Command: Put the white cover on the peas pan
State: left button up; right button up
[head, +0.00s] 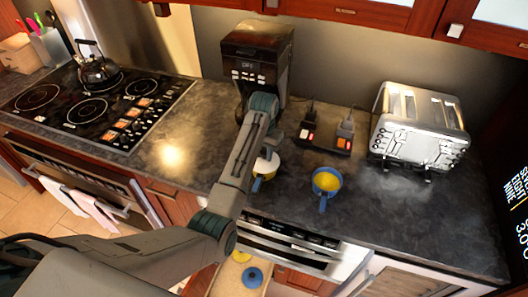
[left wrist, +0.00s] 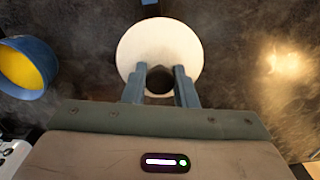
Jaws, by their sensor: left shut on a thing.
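The white cover (left wrist: 160,40) is a round disc with a dark knob, seen from above in the left wrist view. My left gripper (left wrist: 160,73) is shut on the knob. In the head view my forearm hides most of the cover (head: 271,158) and the fingers. A blue pan with a yellow inside (head: 327,181) stands uncovered on the counter to the right; it also shows at the left of the left wrist view (left wrist: 25,65). No peas are visible, so I cannot tell which pan is the peas pan. My right gripper is not in view.
A coffee machine (head: 258,55) stands behind, a toaster (head: 418,125) at right and a stove with a kettle (head: 97,66) at left. An open drawer below holds a blue item (head: 252,275). The counter's left-middle is clear.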

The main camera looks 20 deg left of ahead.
pick_arm(q)
jog(key=o, duration=1.5)
jog(key=shift+s+f, duration=0.1)
